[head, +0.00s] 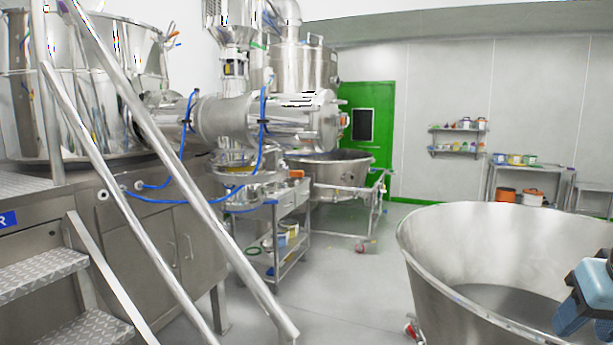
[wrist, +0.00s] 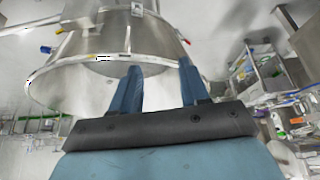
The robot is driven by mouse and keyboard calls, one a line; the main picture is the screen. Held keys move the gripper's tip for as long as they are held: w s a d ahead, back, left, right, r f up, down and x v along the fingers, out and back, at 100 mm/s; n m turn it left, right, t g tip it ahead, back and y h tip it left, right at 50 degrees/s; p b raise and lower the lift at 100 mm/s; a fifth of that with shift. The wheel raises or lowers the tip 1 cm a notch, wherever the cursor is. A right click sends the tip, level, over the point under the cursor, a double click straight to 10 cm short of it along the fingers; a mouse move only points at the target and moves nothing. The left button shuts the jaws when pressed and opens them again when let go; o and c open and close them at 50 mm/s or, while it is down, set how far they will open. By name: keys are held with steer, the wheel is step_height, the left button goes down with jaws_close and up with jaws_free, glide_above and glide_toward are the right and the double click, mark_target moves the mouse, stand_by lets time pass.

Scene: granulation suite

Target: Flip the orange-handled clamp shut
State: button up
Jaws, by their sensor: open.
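A small orange handle (head: 172,37) sticks out from the upper right side of the large steel vessel (head: 95,90) at the far left of the head view. It looks like the orange-handled clamp, but it is too small to tell how its lever stands. My gripper (head: 588,295) shows at the lower right edge of the head view, partly cut off, far from that handle. In the wrist view my gripper (wrist: 160,68) has its two blue fingers apart with nothing between them.
A wide steel bowl (head: 420,260) stands at the lower right, near my gripper. Steel stairs (head: 45,275) and slanted handrails (head: 175,185) fill the left foreground. A steel cart (head: 290,240) stands in the middle. Grey floor (head: 345,290) is clear between the handrails and bowl.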

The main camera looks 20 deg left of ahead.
mark_target(299, 175)
steer(key=shift+o, duration=0.4)
steer(key=shift+w+a+r, duration=0.1)
steer(key=shift+a, duration=0.05)
steer(key=w+a+r+y, duration=0.3)
steer(key=w+a+y, duration=0.1)
steer(key=w+a, duration=0.65)
steer(key=w+a+r+y, duration=0.4)
steer(key=w+a, duration=0.6)
steer(key=a, duration=0.2)
steer(key=w+a+r+y, duration=0.3)
steer(key=w+a+y, duration=0.1)
steer(key=w+a, duration=0.65)
steer(key=w+a+f+m+t+y, duration=0.1)
steer(key=w+a+f+m, duration=0.1)
steer(key=w+a, duration=0.7)
steer(key=w+a+f+m+t+y, duration=0.1)
steer(key=w+a+f+m+t, duration=0.1)
steer(key=w+a, duration=0.7)
steer(key=w+a+f+m+t, duration=0.1)
steer(key=w+a+f+m, duration=0.2)
steer(key=w+a, duration=0.6)
steer(key=shift+w+a+f+t+y, duration=0.1)
steer(key=shift+w+a+t+y, duration=0.1)
steer(key=shift+w, duration=0.45)
steer(key=shift+w+a+t+y, duration=0.1)
steer(key=shift+w+t+y, duration=0.1)
steer(key=shift+w, duration=0.4)
steer(key=shift+c, duration=0.3)
steer(key=shift+f, duration=0.1)
jaws_close()
